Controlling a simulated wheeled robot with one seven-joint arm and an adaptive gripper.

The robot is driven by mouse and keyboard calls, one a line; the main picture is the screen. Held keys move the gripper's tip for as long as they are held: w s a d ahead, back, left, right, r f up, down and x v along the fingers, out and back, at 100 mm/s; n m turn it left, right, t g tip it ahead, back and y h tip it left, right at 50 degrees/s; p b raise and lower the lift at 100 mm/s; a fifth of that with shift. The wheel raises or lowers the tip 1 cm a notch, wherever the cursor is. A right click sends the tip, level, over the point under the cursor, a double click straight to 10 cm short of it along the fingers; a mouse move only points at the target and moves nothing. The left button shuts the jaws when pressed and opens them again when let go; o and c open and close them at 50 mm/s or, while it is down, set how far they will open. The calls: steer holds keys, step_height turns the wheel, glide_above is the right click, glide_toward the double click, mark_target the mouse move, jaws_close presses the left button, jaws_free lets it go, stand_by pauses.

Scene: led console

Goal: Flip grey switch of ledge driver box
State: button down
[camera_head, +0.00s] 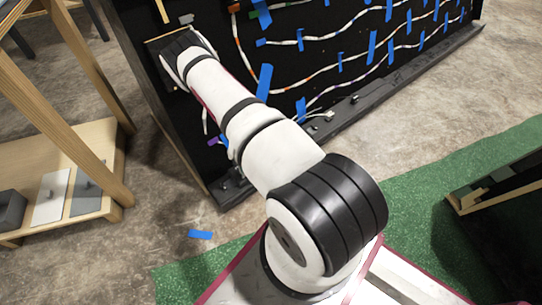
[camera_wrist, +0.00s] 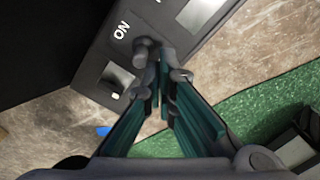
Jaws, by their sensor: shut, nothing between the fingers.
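In the wrist view the grey driver box (camera_wrist: 104,52) fills the top, with a white "ON" label on its face. A grey toggle switch (camera_wrist: 142,46) stands out beside the label. My gripper (camera_wrist: 160,72) is shut and empty, its tips right by the switch; I cannot tell whether they touch it. In the head view my arm reaches the left end of the black board and hides the gripper and the switch.
The black board (camera_head: 325,45) carries LED strips, wires and blue tape. A wooden shelf (camera_head: 95,165) stands at the left with a dark box and flat plates. A green mat (camera_head: 430,190) covers the floor at the right. Bare concrete floor (camera_head: 150,240) lies at the lower left.

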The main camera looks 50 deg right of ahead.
steer(key=shift+w, duration=0.25)
steer(key=shift+r, duration=0.1)
step_height(320, 180, up, 7)
steer(key=p, duration=0.5)
steer(key=shift+s, duration=0.45)
stand_by(0.5)
